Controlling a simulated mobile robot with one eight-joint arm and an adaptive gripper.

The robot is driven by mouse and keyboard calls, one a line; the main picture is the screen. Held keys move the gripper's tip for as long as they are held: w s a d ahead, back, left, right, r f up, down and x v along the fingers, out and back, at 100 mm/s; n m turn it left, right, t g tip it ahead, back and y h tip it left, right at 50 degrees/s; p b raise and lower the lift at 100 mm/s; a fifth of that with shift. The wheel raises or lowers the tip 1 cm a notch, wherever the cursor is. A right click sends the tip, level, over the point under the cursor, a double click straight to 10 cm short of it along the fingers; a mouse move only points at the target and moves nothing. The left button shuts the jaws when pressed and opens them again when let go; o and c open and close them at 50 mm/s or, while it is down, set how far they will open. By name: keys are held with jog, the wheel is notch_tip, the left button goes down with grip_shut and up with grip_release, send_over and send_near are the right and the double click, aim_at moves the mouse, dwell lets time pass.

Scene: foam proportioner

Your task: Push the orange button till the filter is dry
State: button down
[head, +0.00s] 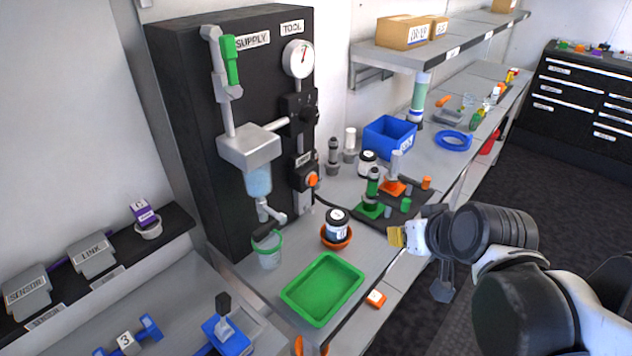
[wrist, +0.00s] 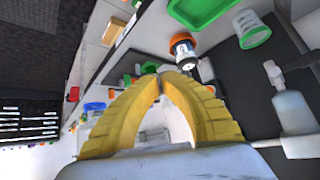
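An orange button (head: 312,180) sits low on the dark supply panel (head: 190,120), right of the filter. The filter's clear bowl (head: 258,181) hangs under a grey housing and looks bluish; whether liquid is in it I cannot tell. A drain valve (head: 268,212) is below it, above a clear cup (head: 268,250) with a green rim. My gripper (head: 397,237) is over the bench's front edge, right of the green tray and well apart from the button. In the wrist view its yellow fingers (wrist: 160,80) meet at the tips with nothing between them.
A jar in an orange bowl (head: 336,234) and a green tray (head: 322,290) stand between my gripper and the panel. Green and orange stands (head: 372,207) and a blue bin (head: 389,137) are farther back.

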aim_at(313, 180)
jog(key=w+a+f+n+t+y, duration=0.1)
jog(key=w+a+f, duration=0.1)
jog(key=w+a, duration=0.2)
jog(key=w+a+f+n+t+y+p, duration=0.1)
jog(key=w+a+f+n+y, duration=0.1)
jog(key=w, duration=0.8)
jog(key=shift+a+f+y+p, duration=0.3)
jog(key=shift+a+f, duration=0.05)
jog(key=shift+a, duration=0.5)
jog(key=w+a, duration=0.5)
jog(key=a, duration=0.2)
jog(key=shift+w, duration=0.25)
jog(key=shift+a, duration=0.1)
jog(key=shift+w+a, duration=0.2)
jog(key=shift+w, duration=0.05)
